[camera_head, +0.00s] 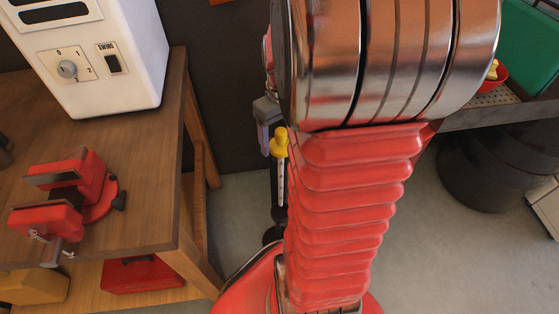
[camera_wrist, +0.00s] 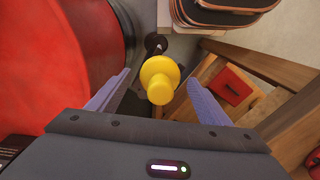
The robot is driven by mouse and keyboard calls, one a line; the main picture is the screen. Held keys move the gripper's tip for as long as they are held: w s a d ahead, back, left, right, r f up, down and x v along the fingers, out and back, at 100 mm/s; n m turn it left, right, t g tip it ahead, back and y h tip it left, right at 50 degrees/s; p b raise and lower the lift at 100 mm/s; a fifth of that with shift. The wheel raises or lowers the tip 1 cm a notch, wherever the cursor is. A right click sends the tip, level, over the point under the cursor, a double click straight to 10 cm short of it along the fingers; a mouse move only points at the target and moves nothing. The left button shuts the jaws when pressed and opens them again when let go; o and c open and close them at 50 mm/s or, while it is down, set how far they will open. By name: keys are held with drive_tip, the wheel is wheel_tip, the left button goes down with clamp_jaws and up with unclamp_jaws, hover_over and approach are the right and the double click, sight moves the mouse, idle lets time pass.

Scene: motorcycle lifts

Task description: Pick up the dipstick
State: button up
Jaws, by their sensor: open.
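The dipstick (camera_head: 281,165) shows in the head view as a yellow knob on a thin pale rod, upright beside my red arm. In the wrist view its yellow handle (camera_wrist: 160,78) is seen from above, between my fingers and a little beyond the gripper body. My gripper (camera_wrist: 162,97) is open, with one purple-grey finger on each side of the handle and a gap on both sides. In the head view my gripper (camera_head: 266,128) is partly hidden behind my arm, close to the yellow knob. The dipstick's lower end is unclear.
A wooden workbench (camera_head: 150,190) on the left holds a red vise (camera_head: 75,195) and a white machine (camera_head: 100,55). A red box (camera_head: 140,275) sits on its lower shelf. A black round container (camera_head: 490,170) stands at the right. Grey floor is clear at the lower right.

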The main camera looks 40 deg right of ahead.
drive_tip(key=c, duration=1.5)
